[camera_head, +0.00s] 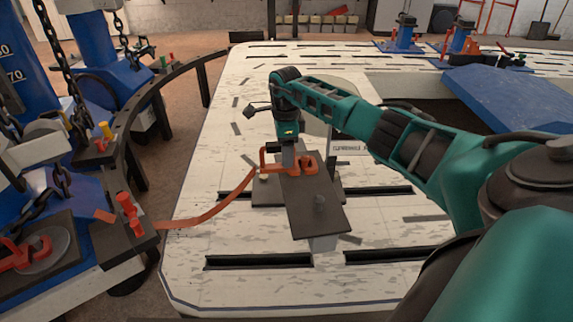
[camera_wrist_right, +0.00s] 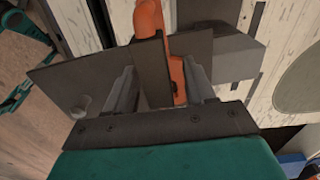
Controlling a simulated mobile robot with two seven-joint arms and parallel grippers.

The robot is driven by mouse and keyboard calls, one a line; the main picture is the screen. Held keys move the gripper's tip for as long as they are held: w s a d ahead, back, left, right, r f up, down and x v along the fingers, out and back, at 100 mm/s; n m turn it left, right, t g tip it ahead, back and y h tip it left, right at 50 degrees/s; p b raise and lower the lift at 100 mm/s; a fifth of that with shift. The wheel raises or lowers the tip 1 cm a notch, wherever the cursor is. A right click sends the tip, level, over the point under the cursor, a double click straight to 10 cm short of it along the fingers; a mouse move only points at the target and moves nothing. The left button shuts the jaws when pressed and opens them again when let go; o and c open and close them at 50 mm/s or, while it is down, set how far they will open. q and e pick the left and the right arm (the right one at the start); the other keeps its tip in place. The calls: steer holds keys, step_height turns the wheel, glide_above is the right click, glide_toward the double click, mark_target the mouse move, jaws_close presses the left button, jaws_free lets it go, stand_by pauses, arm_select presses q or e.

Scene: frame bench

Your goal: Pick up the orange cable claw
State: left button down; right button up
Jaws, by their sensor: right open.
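The orange cable claw (camera_head: 303,165) sits on a dark flat plate (camera_head: 318,215) on the white bench. An orange strap-like cable runs from it down to the left. My right gripper (camera_head: 288,156) points down at the claw from above. In the right wrist view the orange claw (camera_wrist_right: 178,80) shows between the two grey fingers of my right gripper (camera_wrist_right: 160,80), beside a dark upright plate. The jaws are open, with a gap around the orange part. The fingers partly hide the claw, and I cannot tell whether they touch it. My left gripper is not in view.
The white bench (camera_head: 215,265) has dark slots and free room in front. A curved dark rail (camera_head: 150,92) and blue machines with chains stand to the left. A blue slab (camera_head: 510,95) lies at the back right. Blue and orange fixtures (camera_head: 402,38) stand at the far edge.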

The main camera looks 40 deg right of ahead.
steer(key=shift+f, duration=0.2)
jaws_close()
stand_by(0.4)
steer(key=shift+r, duration=0.1)
